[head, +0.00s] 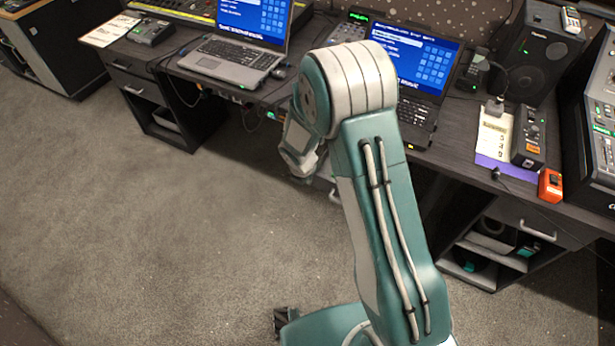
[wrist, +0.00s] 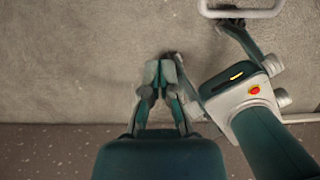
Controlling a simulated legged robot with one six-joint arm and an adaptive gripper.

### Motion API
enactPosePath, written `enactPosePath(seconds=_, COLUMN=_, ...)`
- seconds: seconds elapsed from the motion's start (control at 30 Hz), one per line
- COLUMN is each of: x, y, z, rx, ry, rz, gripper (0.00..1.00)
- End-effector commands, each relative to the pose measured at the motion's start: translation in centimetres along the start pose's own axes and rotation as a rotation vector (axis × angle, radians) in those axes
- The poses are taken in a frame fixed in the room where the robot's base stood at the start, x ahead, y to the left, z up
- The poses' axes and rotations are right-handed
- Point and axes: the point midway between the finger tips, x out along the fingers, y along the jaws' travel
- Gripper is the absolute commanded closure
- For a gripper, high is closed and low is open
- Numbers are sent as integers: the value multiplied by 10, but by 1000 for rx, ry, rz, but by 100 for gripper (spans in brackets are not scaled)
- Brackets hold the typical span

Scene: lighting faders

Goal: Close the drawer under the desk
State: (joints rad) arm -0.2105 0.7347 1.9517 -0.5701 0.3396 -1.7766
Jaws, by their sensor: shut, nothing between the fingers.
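A dark desk (head: 458,150) runs across the head view. How far either stands out is hard to tell. A pale handle-like piece shows beside my arm at mid-desk, mostly hidden by the arm. My gripper (wrist: 166,66) shows in the wrist view, fingers together and empty, over bare carpet. No drawer shows in that view. In the head view I cannot make out its fingertips clearly.
Two open laptops (head: 232,58) (head: 412,110), a speaker (head: 540,55), an orange box (head: 551,185) and mixing consoles stand on the desk. Open shelves (head: 490,250) sit below the right drawer. The grey carpet (head: 150,240) in front and left is clear.

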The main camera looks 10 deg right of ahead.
Motion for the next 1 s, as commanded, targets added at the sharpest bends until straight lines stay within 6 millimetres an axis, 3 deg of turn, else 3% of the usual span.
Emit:
enactPosePath(seconds=0.4, x=74, y=-1, z=-1, rx=2, ry=2, rz=-3, gripper=100)
enactPosePath(seconds=0.5, x=73, y=0, z=18, rx=7, ry=-3, rz=1, gripper=100)
enactPosePath(seconds=0.7, x=78, y=0, z=36, rx=4, ry=-1, rz=0, gripper=100)
enactPosePath(seconds=1.0, x=78, y=0, z=39, rx=2, ry=-1, rz=0, gripper=100)
